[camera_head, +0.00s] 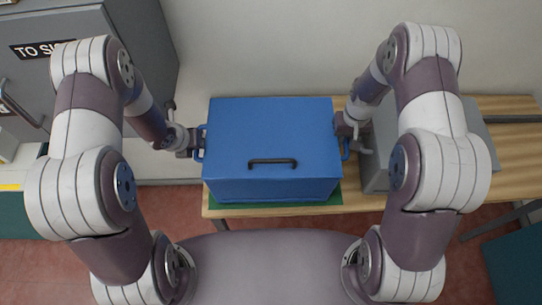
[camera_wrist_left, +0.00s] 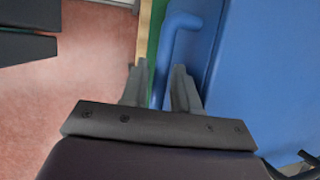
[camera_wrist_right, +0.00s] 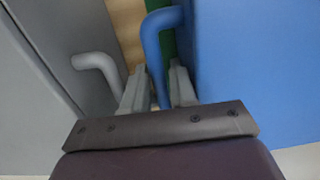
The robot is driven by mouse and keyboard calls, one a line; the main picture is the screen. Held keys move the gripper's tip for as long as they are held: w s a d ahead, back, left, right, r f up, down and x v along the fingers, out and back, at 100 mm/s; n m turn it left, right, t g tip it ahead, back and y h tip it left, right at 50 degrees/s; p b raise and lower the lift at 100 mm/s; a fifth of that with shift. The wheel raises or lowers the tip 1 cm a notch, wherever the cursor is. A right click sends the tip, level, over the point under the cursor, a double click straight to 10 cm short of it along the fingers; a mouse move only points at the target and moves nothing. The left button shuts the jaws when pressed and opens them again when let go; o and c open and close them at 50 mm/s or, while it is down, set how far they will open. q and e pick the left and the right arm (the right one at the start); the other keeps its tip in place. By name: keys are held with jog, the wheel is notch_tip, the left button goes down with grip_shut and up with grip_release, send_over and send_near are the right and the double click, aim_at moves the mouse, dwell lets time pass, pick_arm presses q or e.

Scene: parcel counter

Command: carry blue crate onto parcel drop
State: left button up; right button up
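The blue crate (camera_head: 272,130) stands level in the middle of the head view, over a green mat (camera_head: 280,210) that shows along its front edge. I cannot tell whether the crate touches the mat. My left gripper (camera_head: 199,141) is at the crate's left handle; in the left wrist view its fingers close around that handle (camera_wrist_left: 162,70). My right gripper (camera_head: 348,137) is at the crate's right handle (camera_head: 345,149); in the right wrist view its fingers are shut on that handle (camera_wrist_right: 155,60). The crate hides most of the mat.
The wooden table (camera_head: 512,165) carries the mat. A grey crate (camera_head: 378,165) with a grey handle (camera_wrist_right: 95,62) stands close right of the blue crate, partly hidden by my right arm. A grey cabinet (camera_head: 85,55) with a sign stands at the far left. Reddish floor (camera_head: 60,250) lies in front.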

pick_arm(q)
jog(key=shift+w+d+f, duration=0.1)
jog(key=shift+d+f, duration=0.2)
jog(key=shift+d, duration=0.05)
pick_arm(e)
jog(key=shift+d+f, duration=0.25)
jog(key=shift+f, duration=0.2)
pick_arm(q)
jog(key=shift+w+a+f, duration=0.1)
jog(key=shift+a, duration=0.15)
jog(key=shift+c, duration=0.3)
pick_arm(e)
jog(key=shift+w+a, duration=0.1)
jog(key=shift+a, duration=0.15)
pick_arm(q)
grip_shut()
pick_arm(e)
grip_shut()
jog(key=shift+d, duration=0.1)
pick_arm(q)
jog(key=shift+w, duration=0.1)
pick_arm(e)
jog(key=shift+w+r, duration=0.15)
